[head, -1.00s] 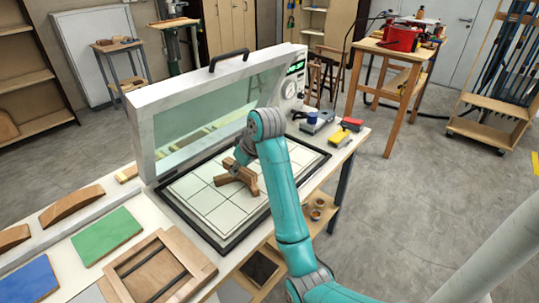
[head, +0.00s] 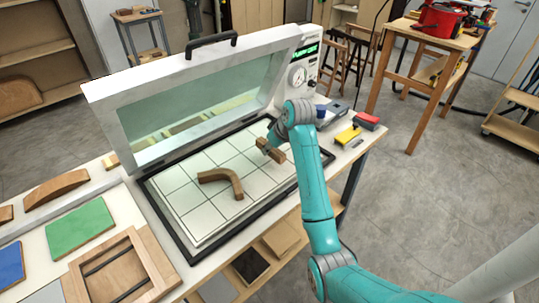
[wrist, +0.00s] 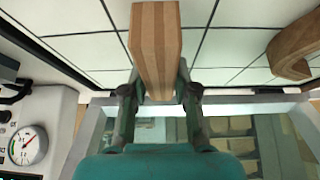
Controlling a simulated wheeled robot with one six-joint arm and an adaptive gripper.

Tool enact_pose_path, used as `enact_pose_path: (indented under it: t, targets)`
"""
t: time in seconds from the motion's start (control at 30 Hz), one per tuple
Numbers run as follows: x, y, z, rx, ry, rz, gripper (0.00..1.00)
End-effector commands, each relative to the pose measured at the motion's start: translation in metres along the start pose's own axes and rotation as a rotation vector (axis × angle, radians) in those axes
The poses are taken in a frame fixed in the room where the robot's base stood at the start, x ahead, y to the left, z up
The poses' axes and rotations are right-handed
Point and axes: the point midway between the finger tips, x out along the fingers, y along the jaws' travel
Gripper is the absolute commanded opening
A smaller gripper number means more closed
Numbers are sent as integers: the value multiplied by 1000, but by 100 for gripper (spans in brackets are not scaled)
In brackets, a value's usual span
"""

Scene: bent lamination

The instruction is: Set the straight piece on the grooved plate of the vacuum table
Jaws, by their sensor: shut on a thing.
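The straight piece (wrist: 154,40) is a striped brown wooden bar. It is held between the two fingers of my gripper (wrist: 158,90) in the wrist view. In the head view the straight piece (head: 271,150) is over the right part of the grooved plate (head: 208,165), a white plate with dark grid lines. I cannot tell whether the bar touches the plate. A bent wooden piece (head: 222,181) lies on the plate, left of and apart from the bar. It also shows at the right edge of the wrist view (wrist: 294,45).
The vacuum table's framed lid (head: 190,90) stands raised behind the plate, with a gauge (head: 299,76) at its right end. A green sheet (head: 81,227), a wooden frame (head: 122,268) and a curved block (head: 57,189) lie left. Yellow (head: 347,135) and red (head: 367,121) items sit right.

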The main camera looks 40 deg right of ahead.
Motion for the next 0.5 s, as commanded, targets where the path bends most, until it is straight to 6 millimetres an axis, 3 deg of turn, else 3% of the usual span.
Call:
enact_pose_path:
  t: [0.2, 0.5]
  targets:
    - [24, -1, 15, 0, -3, -1, 0]
    - [28, 0, 16, 0, -1, 0, 0]
